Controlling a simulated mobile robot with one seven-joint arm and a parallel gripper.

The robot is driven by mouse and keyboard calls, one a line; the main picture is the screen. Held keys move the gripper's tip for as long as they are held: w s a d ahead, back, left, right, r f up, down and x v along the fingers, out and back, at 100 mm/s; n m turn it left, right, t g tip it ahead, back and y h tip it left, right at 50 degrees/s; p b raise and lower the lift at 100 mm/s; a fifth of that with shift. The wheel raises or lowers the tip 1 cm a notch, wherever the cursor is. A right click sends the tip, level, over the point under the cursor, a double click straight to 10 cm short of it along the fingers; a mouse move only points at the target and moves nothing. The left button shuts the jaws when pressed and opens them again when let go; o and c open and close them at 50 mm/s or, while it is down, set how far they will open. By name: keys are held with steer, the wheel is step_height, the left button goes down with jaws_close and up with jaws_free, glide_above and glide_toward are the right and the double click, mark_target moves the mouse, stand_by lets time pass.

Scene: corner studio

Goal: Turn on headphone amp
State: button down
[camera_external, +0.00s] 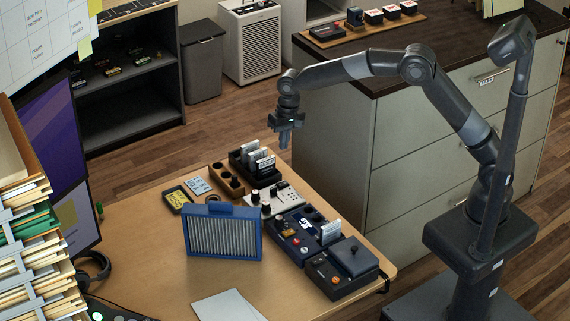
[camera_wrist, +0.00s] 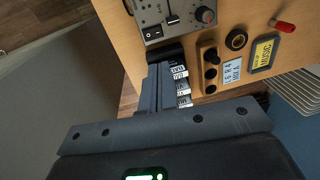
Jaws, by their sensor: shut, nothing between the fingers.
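I cannot tell for sure which device is the headphone amp. A pale grey device with knobs (camera_external: 276,199) stands mid-row on the desk. A grey panel with a black rocker switch and a red-marked knob (camera_wrist: 178,14) shows at the top of the wrist view. My gripper (camera_external: 284,142) is shut and empty, pointing down in the air above the far edge of the desk, apart from every device.
A black rack of labelled cards (camera_external: 254,162) stands close to my gripper. A blue device with knobs (camera_external: 296,240) and a dark lidded box (camera_external: 345,270) line the right edge. A ribbed blue panel (camera_external: 222,235) stands upright. The front desk surface (camera_external: 160,270) is largely clear.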

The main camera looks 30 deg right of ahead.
mark_target(279, 184)
steer(key=f, duration=0.4)
steer(key=a+f, duration=0.1)
steer(key=f, duration=0.9)
steer(key=shift+a, duration=0.3)
steer(key=shift+f, duration=0.15)
steer(key=shift+d+r, duration=0.2)
steer(key=shift+d, duration=0.55)
steer(key=shift+r, duration=0.1)
step_height(279, 184, up, 14)
steer(key=a, duration=0.1)
steer(key=shift+a, duration=0.4)
